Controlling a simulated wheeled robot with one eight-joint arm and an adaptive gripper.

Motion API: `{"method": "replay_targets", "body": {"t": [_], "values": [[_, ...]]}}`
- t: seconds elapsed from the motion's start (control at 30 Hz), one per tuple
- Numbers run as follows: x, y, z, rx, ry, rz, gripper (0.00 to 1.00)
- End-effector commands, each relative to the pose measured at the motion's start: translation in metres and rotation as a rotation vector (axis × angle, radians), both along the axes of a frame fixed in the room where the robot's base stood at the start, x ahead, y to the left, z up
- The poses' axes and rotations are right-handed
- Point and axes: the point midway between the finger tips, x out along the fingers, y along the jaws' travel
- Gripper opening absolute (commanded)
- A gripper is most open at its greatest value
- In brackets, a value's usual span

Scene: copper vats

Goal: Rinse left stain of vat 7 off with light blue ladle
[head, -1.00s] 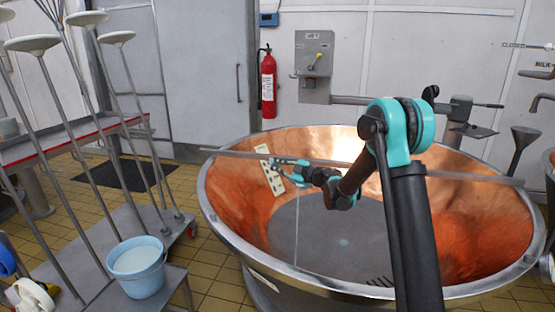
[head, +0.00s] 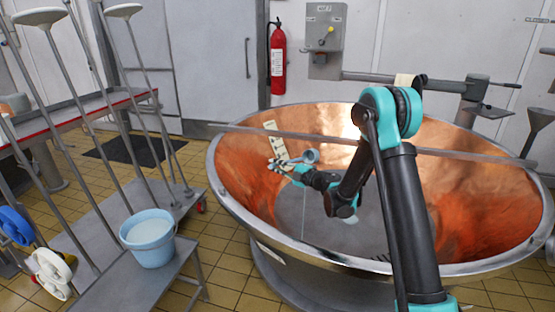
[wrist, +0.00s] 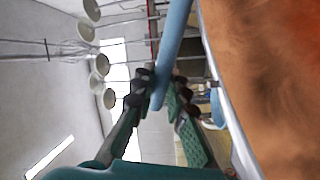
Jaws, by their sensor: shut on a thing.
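My gripper (head: 276,166) is shut on the light blue ladle (head: 311,156), inside the left part of the copper vat (head: 480,150). The ladle's round bowl is to the right of the jaws. In the wrist view, its light blue handle (wrist: 176,35) passes between my gripper's fingers (wrist: 160,88). A cream strip with dark marks (head: 272,135) is on the vat's inner left wall, just behind and above my gripper; I cannot tell if it is the stain. A thin pale vertical line shows below the gripper. The ladle's contents are not visible.
A light blue bucket (head: 151,246) with whitish contents stands on a low metal stand left of the vat. A metal bar (head: 470,165) spans the vat top. Tall disc-headed tools (head: 40,17) stand at the left. A red fire extinguisher (head: 278,62) hangs behind.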

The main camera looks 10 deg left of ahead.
Motion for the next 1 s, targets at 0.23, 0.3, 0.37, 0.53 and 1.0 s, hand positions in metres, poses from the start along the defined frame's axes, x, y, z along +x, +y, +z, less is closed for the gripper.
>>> {"method": "replay_targets", "body": {"t": [0.23,0.3,0.37,0.53,1.0], "values": [[-0.010,0.004,-0.025,-0.039,-0.106,0.000,0.00],[-0.010,0.004,-0.033,-0.050,-0.136,-0.001,0.00],[-0.011,0.004,-0.040,-0.059,-0.161,0.000,0.00],[-0.013,0.005,-0.058,-0.087,-0.236,0.000,0.00],[-0.017,0.006,-0.097,-0.145,-0.395,0.000,0.00]]}}
